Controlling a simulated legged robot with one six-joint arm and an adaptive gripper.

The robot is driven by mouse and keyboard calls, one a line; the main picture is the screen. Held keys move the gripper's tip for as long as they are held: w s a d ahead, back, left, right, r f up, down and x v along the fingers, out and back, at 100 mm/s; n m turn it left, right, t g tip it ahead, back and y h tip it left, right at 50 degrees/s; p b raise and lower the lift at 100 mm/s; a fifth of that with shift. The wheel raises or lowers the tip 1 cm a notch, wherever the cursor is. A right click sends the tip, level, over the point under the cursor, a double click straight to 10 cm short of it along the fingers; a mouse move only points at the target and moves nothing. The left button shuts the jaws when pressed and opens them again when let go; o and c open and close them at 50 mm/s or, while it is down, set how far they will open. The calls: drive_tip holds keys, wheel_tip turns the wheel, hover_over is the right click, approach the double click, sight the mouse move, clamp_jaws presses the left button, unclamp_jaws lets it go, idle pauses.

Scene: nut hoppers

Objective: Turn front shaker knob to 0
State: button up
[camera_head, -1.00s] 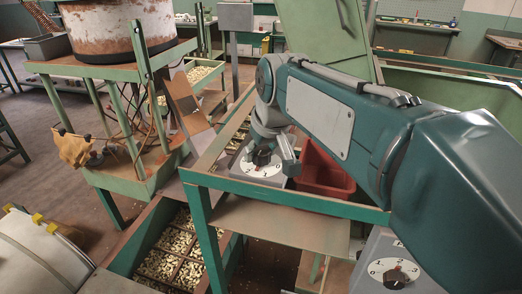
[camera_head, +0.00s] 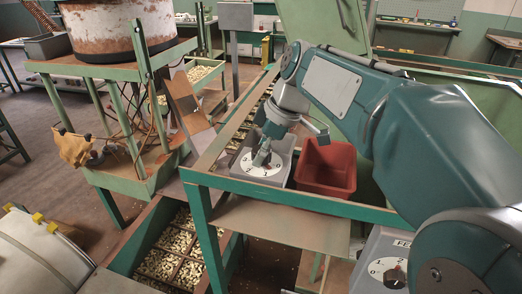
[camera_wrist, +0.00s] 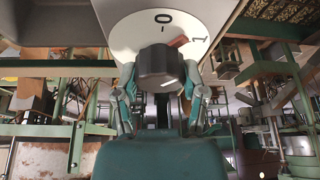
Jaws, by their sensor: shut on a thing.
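A white dial plate (camera_head: 258,171) with black numbers sits on a grey box beside the red bin. My gripper (camera_head: 264,154) reaches down onto this dial and hides most of its knob. In the wrist view, the dark grey knob (camera_wrist: 166,66) is between my two fingers, and my gripper (camera_wrist: 159,76) is shut on it. The dial plate (camera_wrist: 120,35) shows a 0 at the top and a 1 to its right. A red mark (camera_wrist: 178,41) beside the knob lies between them, closer to the 1. A second dial with a dark knob (camera_head: 394,278) stands nearer, at the lower right.
The red bin (camera_head: 326,168) stands just right of the gripped dial. A green frame (camera_head: 290,203) runs in front of both. Trays of nuts (camera_head: 172,249) lie below at the left. My arm covers much of the right side.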

drive_tip(key=n+g, duration=0.1)
drive_tip(key=n, duration=0.2)
drive_tip(key=shift+f+n+g, duration=0.15)
drive_tip(key=shift+n+g, duration=0.75)
drive_tip(key=shift+n, duration=1.2)
drive_tip(key=o, duration=1.1)
drive_tip(key=shift+w, duration=0.1)
drive_tip(key=shift+r, duration=0.2)
drive_tip(key=v, duration=1.1)
drive_tip(key=shift+w+a+r, duration=0.1)
drive_tip(key=shift+w+r, duration=0.15)
drive_tip(key=shift+r, duration=0.1)
